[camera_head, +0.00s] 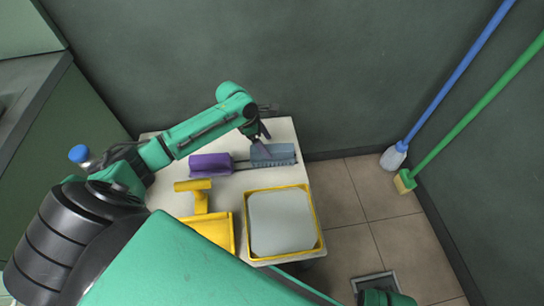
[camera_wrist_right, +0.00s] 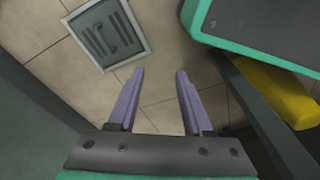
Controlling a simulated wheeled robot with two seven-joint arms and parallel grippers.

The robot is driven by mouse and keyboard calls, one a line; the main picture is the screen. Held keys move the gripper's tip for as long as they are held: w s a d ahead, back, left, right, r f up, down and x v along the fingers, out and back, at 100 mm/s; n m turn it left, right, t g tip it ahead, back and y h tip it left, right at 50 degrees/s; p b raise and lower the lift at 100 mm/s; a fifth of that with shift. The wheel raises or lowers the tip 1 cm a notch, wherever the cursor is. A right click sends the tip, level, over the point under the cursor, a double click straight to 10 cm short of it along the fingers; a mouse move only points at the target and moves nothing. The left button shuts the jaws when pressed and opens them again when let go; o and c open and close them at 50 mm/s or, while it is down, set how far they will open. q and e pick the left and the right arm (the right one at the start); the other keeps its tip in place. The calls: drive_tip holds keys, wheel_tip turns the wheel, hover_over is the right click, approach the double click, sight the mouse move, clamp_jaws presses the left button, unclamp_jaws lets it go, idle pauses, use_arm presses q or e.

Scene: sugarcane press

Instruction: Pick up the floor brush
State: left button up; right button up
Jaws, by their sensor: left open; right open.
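A brush with a purple handle (camera_head: 211,164) and a blue-grey bristled head (camera_head: 273,155) lies on the white table. My left gripper (camera_head: 262,142) is over the head end of this brush with its fingers pointing down, open. I cannot tell whether the fingers touch it. My right gripper (camera_wrist_right: 160,74) is open and empty in the right wrist view, above the tiled floor. It is not clearly visible in the head view.
The white table (camera_head: 283,130) also holds a yellow-rimmed tray (camera_head: 284,224), a yellow dustpan (camera_head: 208,228) and its handle. A blue-handled mop (camera_head: 394,157) leans by the corner. A floor drain (camera_head: 376,284) lies right of the table; it shows in the wrist view (camera_wrist_right: 110,33).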

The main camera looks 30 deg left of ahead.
sight(271, 147)
use_arm(q)
drive_tip(key=x, duration=0.1)
drive_tip(key=b+x, duration=0.1)
drive_tip(key=x, duration=0.1)
drive_tip(key=b+x, duration=0.1)
drive_tip(key=x, duration=0.1)
drive_tip(key=shift+w+a, duration=0.15)
drive_tip(key=shift+w, duration=0.15)
drive_tip(key=shift+r, duration=0.1)
clamp_jaws()
use_arm(e)
wheel_tip(271, 147, up, 6)
drive_tip(key=w+a, duration=0.1)
drive_tip(key=w, duration=0.1)
drive_tip(key=shift+w+a, duration=0.15)
drive_tip(key=shift+a, duration=0.1)
